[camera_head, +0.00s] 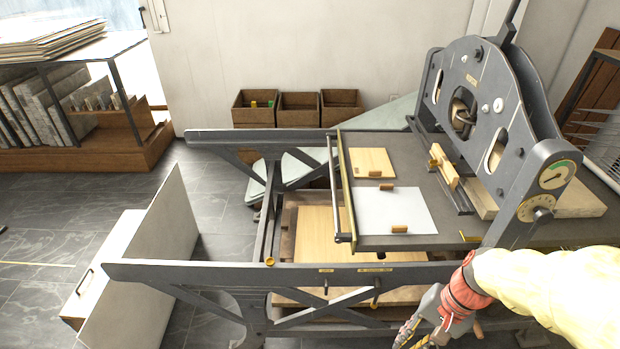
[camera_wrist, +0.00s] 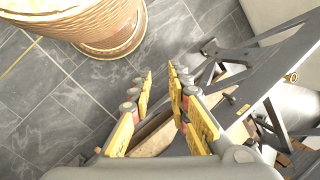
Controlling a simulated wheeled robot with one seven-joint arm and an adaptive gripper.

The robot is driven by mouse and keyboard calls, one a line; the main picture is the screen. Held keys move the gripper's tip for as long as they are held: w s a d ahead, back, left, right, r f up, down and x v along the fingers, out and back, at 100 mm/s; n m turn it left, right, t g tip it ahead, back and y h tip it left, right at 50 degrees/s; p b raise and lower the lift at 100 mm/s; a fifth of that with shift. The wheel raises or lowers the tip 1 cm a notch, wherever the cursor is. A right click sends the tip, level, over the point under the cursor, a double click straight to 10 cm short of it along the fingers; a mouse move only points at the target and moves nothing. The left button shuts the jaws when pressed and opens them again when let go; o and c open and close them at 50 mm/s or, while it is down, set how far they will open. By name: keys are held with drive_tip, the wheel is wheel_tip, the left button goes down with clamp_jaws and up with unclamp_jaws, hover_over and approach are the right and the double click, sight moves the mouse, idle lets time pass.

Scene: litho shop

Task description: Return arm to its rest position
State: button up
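My gripper (camera_head: 418,338) is at the bottom of the head view, low beside the near rail of the grey press. My sleeved arm (camera_head: 550,285) reaches in from the right with a red cuff at the wrist. In the wrist view my gripper (camera_wrist: 160,70) points down toward the tiled floor. Its yellow-padded fingers stand apart with nothing between them, so it is open and empty.
The press's near rail (camera_head: 250,272) runs close to my gripper. The press bed (camera_head: 440,210) holds a white sheet (camera_head: 395,211) and a wooden board (camera_head: 371,161). A round tan container (camera_wrist: 105,35) stands on the floor. Wooden bins (camera_head: 299,109) stand by the wall.

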drive_tip(key=s+a+r+n+t+h, duration=0.1)
drive_tip(key=r+n+t, duration=0.2)
drive_tip(key=r, duration=0.6)
drive_tip(key=s+a+r+n+t+h, duration=0.1)
drive_tip(key=a+r+n+t+h, duration=0.1)
drive_tip(key=r, duration=0.8)
drive_tip(key=shift+s+a+n+t+h, duration=0.15)
drive_tip(key=shift+n+t+h, duration=0.15)
drive_tip(key=shift+n+t, duration=0.5)
